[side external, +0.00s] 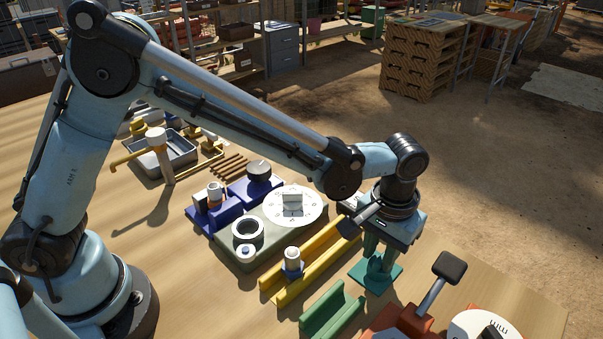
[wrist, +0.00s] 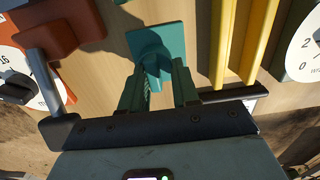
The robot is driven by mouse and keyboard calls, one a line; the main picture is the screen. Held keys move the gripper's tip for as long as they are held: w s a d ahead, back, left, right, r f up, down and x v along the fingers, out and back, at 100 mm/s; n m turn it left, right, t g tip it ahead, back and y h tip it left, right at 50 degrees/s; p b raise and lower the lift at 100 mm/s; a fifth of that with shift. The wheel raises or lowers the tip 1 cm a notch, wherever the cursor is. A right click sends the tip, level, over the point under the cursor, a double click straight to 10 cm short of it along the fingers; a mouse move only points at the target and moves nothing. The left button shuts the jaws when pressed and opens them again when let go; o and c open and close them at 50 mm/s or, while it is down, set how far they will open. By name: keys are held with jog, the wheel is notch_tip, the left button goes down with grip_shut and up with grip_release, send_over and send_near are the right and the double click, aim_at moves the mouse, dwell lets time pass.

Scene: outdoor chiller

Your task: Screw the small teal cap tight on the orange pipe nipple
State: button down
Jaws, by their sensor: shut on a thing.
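My gripper (side external: 376,262) points down at the right of the bench, its green fingers shut on a teal piece. In the wrist view, my gripper (wrist: 158,72) has the rounded top of this teal piece (wrist: 152,52) between its fingertips. The piece has a flat square base (side external: 383,281), which appears to rest on the bench. I cannot tell whether a small cap is part of it. A small orange ring or cylinder (side external: 214,188) shows in a blue fixture left of the dial; it may be the pipe nipple, but it is too small to be sure.
A yellow channel (side external: 325,240) and a green channel (side external: 331,314) lie left of my gripper. A red-orange device (side external: 399,322) with a black-tipped lever (side external: 449,268) stands in front. A grey-green block (side external: 225,240) with a white dial is behind left. Bare wood lies right.

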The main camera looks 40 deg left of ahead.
aim_at(380, 255)
jog(key=shift+d, duration=0.1)
jog(key=shift+r, duration=3.5)
jog(key=c, duration=1.8)
grip_release()
grip_shut()
